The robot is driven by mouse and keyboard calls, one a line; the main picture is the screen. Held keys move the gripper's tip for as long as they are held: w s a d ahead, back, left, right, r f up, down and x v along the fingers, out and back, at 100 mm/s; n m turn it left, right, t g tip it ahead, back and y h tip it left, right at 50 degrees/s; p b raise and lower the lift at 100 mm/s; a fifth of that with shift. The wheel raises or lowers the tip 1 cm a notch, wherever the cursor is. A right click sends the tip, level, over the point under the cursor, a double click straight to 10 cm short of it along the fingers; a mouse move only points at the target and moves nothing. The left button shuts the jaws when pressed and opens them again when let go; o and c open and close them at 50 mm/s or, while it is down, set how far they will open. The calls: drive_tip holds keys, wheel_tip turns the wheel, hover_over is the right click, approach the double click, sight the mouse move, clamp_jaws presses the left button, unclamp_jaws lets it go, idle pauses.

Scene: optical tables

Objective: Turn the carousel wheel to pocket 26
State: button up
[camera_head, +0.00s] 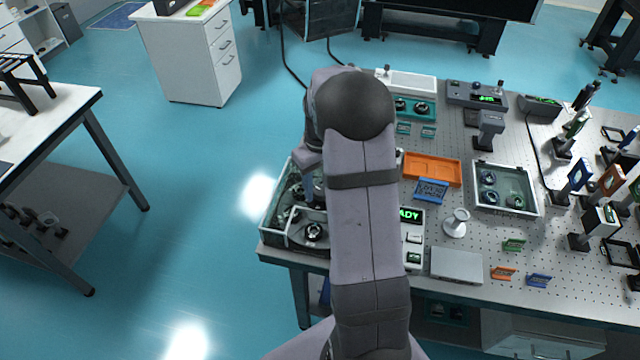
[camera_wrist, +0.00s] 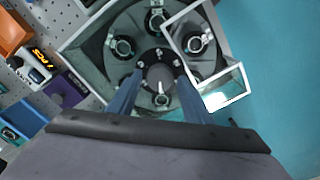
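The carousel wheel (camera_wrist: 128,28) is a dark grey disc with several round pockets holding ringed parts, inside a clear, pale-framed case. In the head view the case (camera_head: 272,228) stands at the table's left front corner, partly covered by my arm. A grey knob (camera_wrist: 160,77) is at the wheel's centre. My gripper (camera_wrist: 160,80) is over the wheel with its two blue fingers apart, one on each side of the knob. I cannot tell whether they touch it. My gripper shows only partly in the head view (camera_head: 307,190). Pocket numbers are not readable.
A display unit (camera_head: 411,215) with green letters ending "ADY" stands right of the case, partly behind my arm. An orange tray (camera_head: 432,169), a blue holder (camera_head: 430,190), a white spool-shaped stand (camera_head: 455,224) and a clear-lidded box (camera_head: 507,190) lie further right. Open floor is left.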

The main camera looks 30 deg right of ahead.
clamp_jaws()
drive_tip(key=shift+n, duration=0.6)
drive_tip(key=shift+r+n, duration=0.1)
drive_tip(key=shift+n, duration=2.1)
drive_tip(key=shift+a+n+p, duration=0.1)
drive_tip(key=shift+n+p, duration=0.2)
drive_tip(key=shift+n, duration=5.6)
drive_tip(key=shift+s+n, duration=0.15)
drive_tip(key=shift+n, duration=3.25)
drive_tip(key=shift+o, duration=1.5)
unclamp_jaws()
drive_tip(key=shift+s, duration=0.1)
